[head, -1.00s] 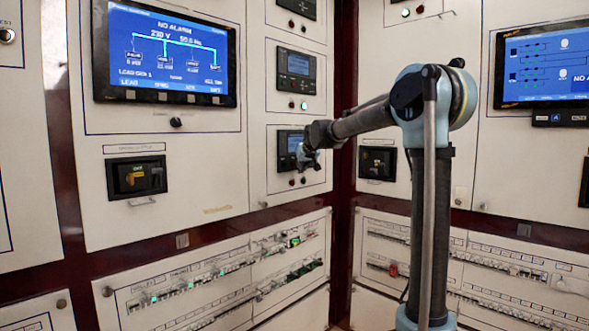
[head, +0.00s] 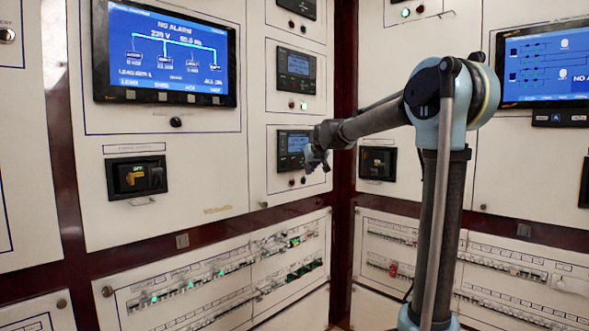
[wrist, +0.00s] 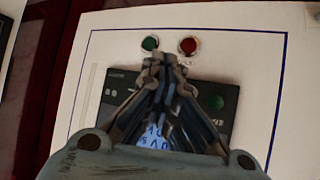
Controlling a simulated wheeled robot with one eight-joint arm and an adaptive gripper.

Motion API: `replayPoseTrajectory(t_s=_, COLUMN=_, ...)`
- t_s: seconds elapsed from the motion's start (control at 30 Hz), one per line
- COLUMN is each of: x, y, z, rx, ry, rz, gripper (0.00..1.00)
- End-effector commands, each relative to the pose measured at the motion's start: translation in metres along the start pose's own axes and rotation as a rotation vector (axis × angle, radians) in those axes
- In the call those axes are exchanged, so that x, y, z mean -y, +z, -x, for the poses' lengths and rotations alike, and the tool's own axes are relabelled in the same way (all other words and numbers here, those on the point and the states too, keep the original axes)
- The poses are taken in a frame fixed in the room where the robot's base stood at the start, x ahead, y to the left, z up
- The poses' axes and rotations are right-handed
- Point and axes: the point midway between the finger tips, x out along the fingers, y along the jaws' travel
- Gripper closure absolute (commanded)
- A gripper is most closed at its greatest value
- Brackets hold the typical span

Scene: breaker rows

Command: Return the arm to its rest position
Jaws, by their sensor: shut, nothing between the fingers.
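My arm rises in front of the panels in the head view, its elbow at the right and its forearm reaching left. My gripper (head: 318,160) is at the forearm's end, in front of the lower small meter (head: 291,142). In the wrist view my gripper (wrist: 160,58) has its fingers together with nothing between them. Behind the fingers the dark meter (wrist: 222,98) is partly hidden. A green button (wrist: 150,44) and a red button (wrist: 188,46) show just past the fingertips. I cannot tell the exact gap between fingertips and panel.
A large screen (head: 165,55) reads "NO ALARM" at the left. Breaker rows (head: 220,272) run along the lower left panel, and more breakers (head: 500,270) lie behind my arm at the right. Another screen (head: 545,62) is at upper right.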

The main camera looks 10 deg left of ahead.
Motion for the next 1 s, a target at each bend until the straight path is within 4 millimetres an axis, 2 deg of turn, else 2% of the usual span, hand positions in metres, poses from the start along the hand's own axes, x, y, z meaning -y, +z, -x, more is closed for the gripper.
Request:
replayPoseTrajectory(t_s=0.23, x=-0.001, y=0.002, z=0.002, rx=0.003, ry=0.001, rz=-0.001, gripper=1.0)
replayPoseTrajectory(t_s=0.37, x=-0.009, y=0.019, z=0.013, rx=0.027, ry=0.011, rz=-0.008, gripper=1.0)
replayPoseTrajectory(t_s=0.47, x=-0.021, y=0.044, z=0.03, rx=0.062, ry=0.025, rz=-0.019, gripper=1.0)
replayPoseTrajectory(t_s=0.67, x=-0.044, y=0.106, z=0.067, rx=0.148, ry=0.055, rz=-0.046, gripper=1.0)
replayPoseTrajectory(t_s=1.0, x=-0.069, y=0.22, z=0.128, rx=0.294, ry=0.099, rz=-0.098, gripper=1.0)
